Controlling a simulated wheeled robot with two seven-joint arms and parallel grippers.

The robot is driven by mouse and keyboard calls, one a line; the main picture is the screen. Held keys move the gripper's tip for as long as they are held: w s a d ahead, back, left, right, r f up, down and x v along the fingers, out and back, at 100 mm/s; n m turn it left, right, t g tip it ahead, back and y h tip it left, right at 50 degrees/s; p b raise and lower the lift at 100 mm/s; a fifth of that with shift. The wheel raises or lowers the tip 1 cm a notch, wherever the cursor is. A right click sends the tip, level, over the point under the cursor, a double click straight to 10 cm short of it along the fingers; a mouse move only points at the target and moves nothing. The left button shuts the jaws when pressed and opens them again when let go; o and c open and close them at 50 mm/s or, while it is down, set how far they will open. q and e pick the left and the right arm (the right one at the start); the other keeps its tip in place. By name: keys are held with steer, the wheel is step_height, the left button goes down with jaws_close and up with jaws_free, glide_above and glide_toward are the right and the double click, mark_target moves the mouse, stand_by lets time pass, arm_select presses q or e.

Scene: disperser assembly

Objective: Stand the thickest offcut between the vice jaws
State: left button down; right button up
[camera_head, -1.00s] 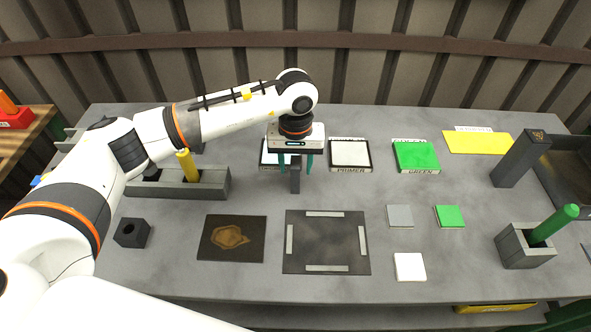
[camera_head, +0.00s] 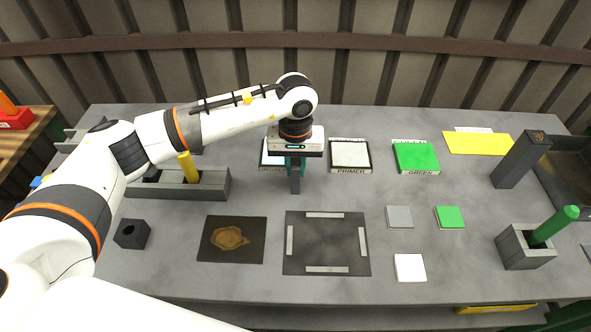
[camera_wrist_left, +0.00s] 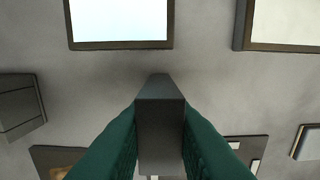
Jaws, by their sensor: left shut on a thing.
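My left gripper (camera_head: 295,164) is over the back middle of the table, pointing down. Its green fingers are shut on an upright dark grey block (camera_head: 295,184). In the left wrist view the same block (camera_wrist_left: 160,125) sits between the two fingers (camera_wrist_left: 160,135), its far end showing beyond them. I cannot tell whether its foot touches the table. No vice jaws can be made out with certainty. A long grey trough-like holder (camera_head: 215,188) with a yellow peg (camera_head: 188,167) stands to the left, partly behind my arm. My right gripper is out of view.
A framed white PRIMER panel (camera_head: 350,154) and a GREEN panel (camera_head: 416,155) lie right of the gripper. A dark marked mat (camera_head: 327,240) and a stained plate (camera_head: 231,239) lie in front. A tall grey post (camera_head: 519,160) and a box with a green rod (camera_head: 525,250) stand right.

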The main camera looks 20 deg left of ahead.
arm_select(q)
step_height(320, 180, up, 9)
steer(key=shift+b, duration=1.1)
steer(key=shift+r, duration=0.5)
